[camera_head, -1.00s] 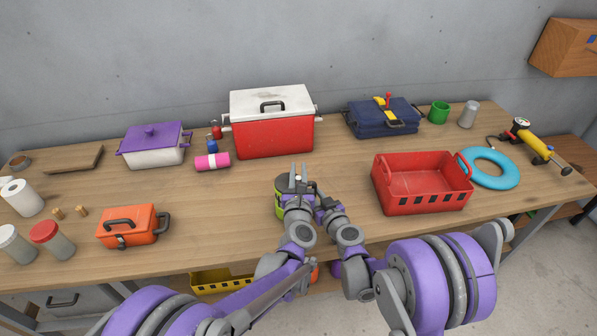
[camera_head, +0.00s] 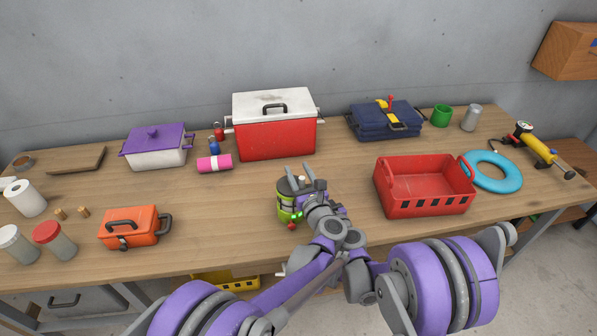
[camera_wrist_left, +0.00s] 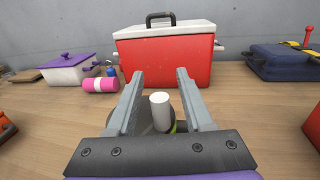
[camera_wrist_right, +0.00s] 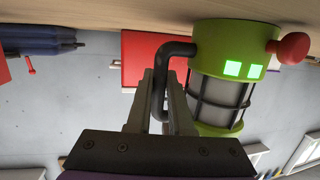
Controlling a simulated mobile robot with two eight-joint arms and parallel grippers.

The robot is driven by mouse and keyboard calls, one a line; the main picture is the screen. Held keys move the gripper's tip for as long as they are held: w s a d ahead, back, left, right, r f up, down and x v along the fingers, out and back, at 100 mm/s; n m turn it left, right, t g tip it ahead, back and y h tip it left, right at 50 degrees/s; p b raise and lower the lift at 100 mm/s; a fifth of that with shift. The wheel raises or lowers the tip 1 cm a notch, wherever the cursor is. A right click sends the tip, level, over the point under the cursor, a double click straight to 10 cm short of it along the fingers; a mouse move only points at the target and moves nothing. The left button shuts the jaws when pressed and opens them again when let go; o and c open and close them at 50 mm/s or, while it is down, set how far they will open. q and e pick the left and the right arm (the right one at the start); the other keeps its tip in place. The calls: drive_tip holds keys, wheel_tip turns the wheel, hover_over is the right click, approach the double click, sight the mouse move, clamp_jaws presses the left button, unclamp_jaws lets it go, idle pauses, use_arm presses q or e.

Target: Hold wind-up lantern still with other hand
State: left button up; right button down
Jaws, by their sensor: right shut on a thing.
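The wind-up lantern (camera_head: 287,207) stands on the bench, green with a dark barred middle and a red knob. In the right wrist view the lantern (camera_wrist_right: 215,88) appears upside down, with two lit green squares. My right gripper (camera_wrist_right: 163,77) is shut on its black side handle (camera_wrist_right: 177,48); in the head view my left arm mostly hides this gripper. My left gripper (camera_head: 306,176) is open at the lantern's upper right. In the left wrist view the left gripper (camera_wrist_left: 159,74) has a white cylinder (camera_wrist_left: 160,112) low between its spread fingers, apparently on the lantern's top; contact cannot be told.
A red crate (camera_head: 424,205) stands close to the right of my arms. A red cooler (camera_head: 275,136) with a white lid is behind. An orange toolbox (camera_head: 133,230) and a pink roll (camera_head: 214,163) are to the left. Bare bench lies between the toolbox and lantern.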

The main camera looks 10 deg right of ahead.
use_arm(q)
wheel_tip(320, 180, up, 10)
idle(0.7)
drive_tip(key=s+a+f+m+h, duration=0.2)
drive_tip(key=s+f+m+h, duration=0.4)
drive_tip(key=s+f, duration=0.45)
drive_tip(key=shift+n+h, duration=0.7)
drive_tip(key=x, duration=1.1)
drive_tip(key=shift+d+f, duration=0.2)
clamp_jaws()
